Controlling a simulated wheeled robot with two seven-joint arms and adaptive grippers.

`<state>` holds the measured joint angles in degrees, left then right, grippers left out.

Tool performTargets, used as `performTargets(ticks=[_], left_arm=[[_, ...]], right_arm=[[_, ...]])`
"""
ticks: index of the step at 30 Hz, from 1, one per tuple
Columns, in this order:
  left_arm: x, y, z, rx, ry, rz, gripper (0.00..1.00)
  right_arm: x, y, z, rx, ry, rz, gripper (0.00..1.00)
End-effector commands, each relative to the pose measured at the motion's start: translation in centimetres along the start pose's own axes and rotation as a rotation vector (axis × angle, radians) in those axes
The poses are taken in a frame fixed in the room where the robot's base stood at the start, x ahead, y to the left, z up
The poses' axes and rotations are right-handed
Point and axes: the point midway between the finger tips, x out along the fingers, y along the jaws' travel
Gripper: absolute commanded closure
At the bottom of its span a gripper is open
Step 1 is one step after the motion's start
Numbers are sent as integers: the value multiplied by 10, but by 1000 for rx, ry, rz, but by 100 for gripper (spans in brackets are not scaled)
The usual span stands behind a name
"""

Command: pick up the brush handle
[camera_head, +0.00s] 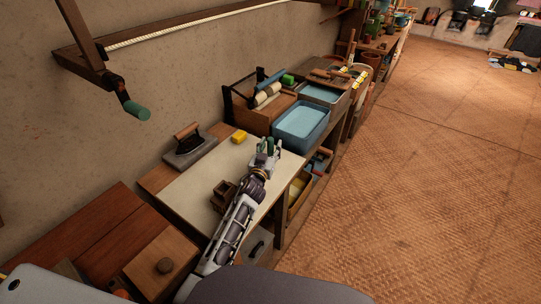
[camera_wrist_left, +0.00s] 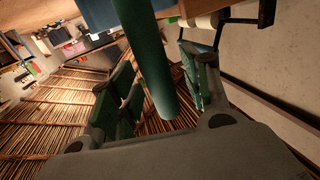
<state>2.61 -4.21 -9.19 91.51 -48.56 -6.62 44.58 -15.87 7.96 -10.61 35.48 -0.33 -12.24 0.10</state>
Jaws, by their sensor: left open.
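A green cylindrical handle, which looks like the brush handle (camera_wrist_left: 148,55), runs down between the fingers of my left gripper (camera_wrist_left: 160,75) in the left wrist view. The fingers are apart, one on each side, with visible gaps to the handle. In the head view my left gripper (camera_head: 267,155) is over the far right part of the pale worktop, and a small dark green piece (camera_head: 270,143) shows at its fingers. The rest of the brush is not clear in either view. My right gripper is not in view.
A blue water basin (camera_head: 301,126) stands beyond the gripper. A wooden-handled tool (camera_head: 187,140) lies near the wall.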

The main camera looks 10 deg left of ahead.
Motion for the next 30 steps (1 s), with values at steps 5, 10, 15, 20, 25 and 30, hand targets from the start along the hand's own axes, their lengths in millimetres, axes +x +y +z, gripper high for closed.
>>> performTargets(ticks=[5,10,15,20,25,30], left_arm=[[3,0,0,-1,-1,0,53],[3,0,0,-1,-1,0,53],[3,0,0,-1,-1,0,53],[3,0,0,-1,-1,0,67],[3,0,0,-1,-1,0,89],[3,0,0,0,0,0,100]], right_arm=[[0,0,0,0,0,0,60],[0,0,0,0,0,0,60],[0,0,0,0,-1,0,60],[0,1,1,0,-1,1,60],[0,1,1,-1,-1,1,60],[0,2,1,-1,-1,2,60]])
